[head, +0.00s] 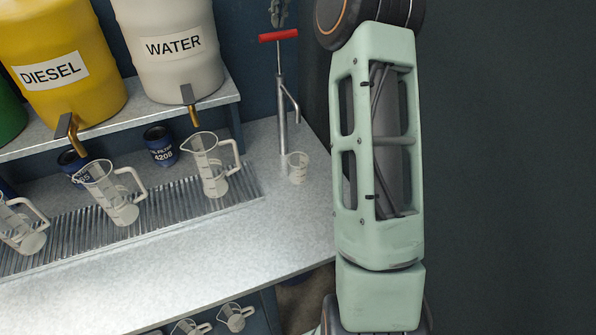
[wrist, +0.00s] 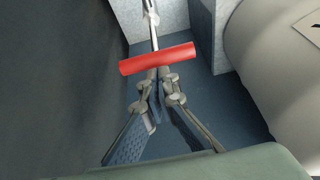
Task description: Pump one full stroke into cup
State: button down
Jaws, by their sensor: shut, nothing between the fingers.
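The hand pump (head: 282,125) stands upright on the counter, a slim metal barrel with a side spout on its right. Its red T-handle (head: 278,36) sits on top, with a length of thin rod showing below it; the handle also shows in the wrist view (wrist: 158,58). A small clear measuring cup (head: 298,168) stands beside the pump's foot, below the spout. I cannot make out any contents. My gripper (wrist: 160,88) is shut and empty, its fingertips close to the handle; it shows partly at the top of the head view (head: 280,14). I cannot tell whether it touches the handle.
Clear jugs (head: 212,165) stand on a ribbed drain strip (head: 165,210) left of the pump. A white water barrel (head: 170,50) and a yellow diesel barrel (head: 62,60) sit on a shelf behind. The counter's front (head: 200,245) is clear.

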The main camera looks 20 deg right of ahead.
jog(key=shift+f+b, duration=1.1)
jog(key=shift+f, duration=0.9)
jog(key=shift+f+b, duration=0.3)
jog(key=shift+s+f+b, duration=0.1)
jog(key=shift+f+b, duration=1.1)
jog(key=shift+f, duration=0.75)
jog(key=shift+r, duration=0.1)
notch_tip(320, 180, up, 9)
jog(key=p, duration=0.9)
notch_tip(320, 180, up, 5)
send_over(280, 49)
